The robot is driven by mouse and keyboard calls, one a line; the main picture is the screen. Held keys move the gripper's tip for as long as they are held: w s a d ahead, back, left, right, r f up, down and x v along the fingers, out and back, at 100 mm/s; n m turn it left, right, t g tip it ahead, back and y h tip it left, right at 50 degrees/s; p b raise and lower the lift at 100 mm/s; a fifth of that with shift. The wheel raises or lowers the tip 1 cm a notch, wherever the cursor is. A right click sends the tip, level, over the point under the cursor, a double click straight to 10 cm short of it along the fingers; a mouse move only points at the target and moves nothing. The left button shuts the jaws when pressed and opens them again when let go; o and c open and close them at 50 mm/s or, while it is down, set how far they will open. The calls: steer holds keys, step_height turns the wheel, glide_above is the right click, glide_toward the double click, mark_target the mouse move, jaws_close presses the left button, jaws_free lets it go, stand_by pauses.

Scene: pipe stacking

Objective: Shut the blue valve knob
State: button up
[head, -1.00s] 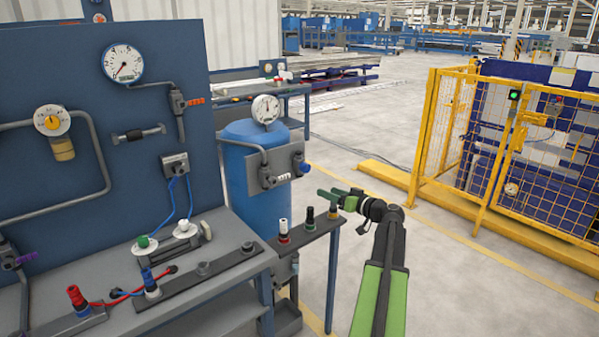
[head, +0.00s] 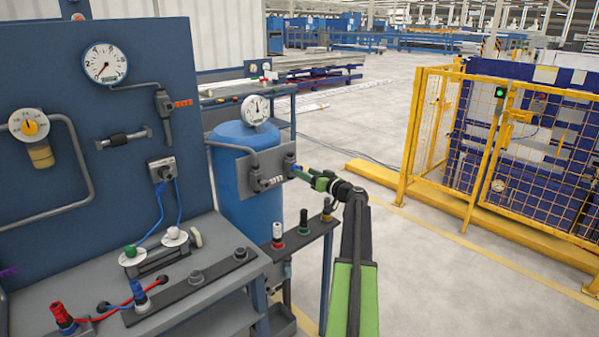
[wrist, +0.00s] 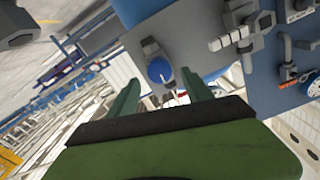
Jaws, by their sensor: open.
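The blue valve knob (wrist: 160,71) sits on a dark grey valve body in the wrist view. It appears in the gap between the two green fingers of my gripper (wrist: 161,78), near their tips. The fingers are open and hold nothing; I cannot tell whether they touch the knob. In the head view, my gripper (head: 298,172) reaches left to the right end of the grey plate (head: 270,168) on the blue tank (head: 233,196). There the fingers partly hide the knob.
A gauge (head: 256,110) stands on top of the tank. A small shelf (head: 305,238) with several coloured connectors lies below my gripper. The grey workbench (head: 215,265) and blue panel are at left. A yellow fence (head: 480,150) stands at right, with open floor between.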

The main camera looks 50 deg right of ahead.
steer(key=w, duration=0.4)
steer(key=shift+d, duration=0.1)
steer(key=shift+c, duration=0.2)
